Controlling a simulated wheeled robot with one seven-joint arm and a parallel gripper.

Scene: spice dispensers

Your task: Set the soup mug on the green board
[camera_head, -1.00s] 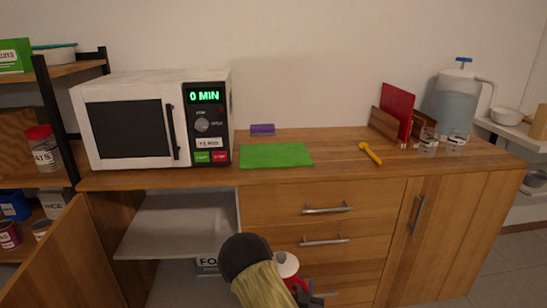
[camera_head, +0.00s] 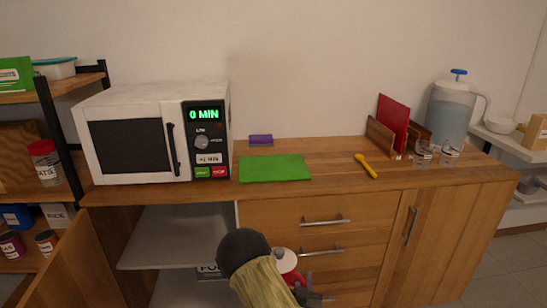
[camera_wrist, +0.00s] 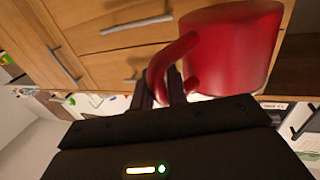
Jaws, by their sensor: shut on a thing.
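The red soup mug (camera_wrist: 232,45) fills the upper right of the wrist view, with its handle toward my gripper (camera_wrist: 172,85). The gripper's dark fingers are shut on the mug's handle. In the head view the mug (camera_head: 289,277) shows as a small patch of red in front of the drawers, mostly hidden behind my arm, with a white round shape above it. The green board (camera_head: 275,168) lies flat and bare on the wooden counter, right of the microwave. The mug is below counter height and apart from the board.
A white microwave (camera_head: 155,135) stands left of the board. A purple sponge (camera_head: 261,140) lies behind it, and a yellow utensil (camera_head: 366,166) lies to the right. Glasses and a water jug (camera_head: 452,112) stand far right. An open cabinet door (camera_head: 45,262) is at lower left.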

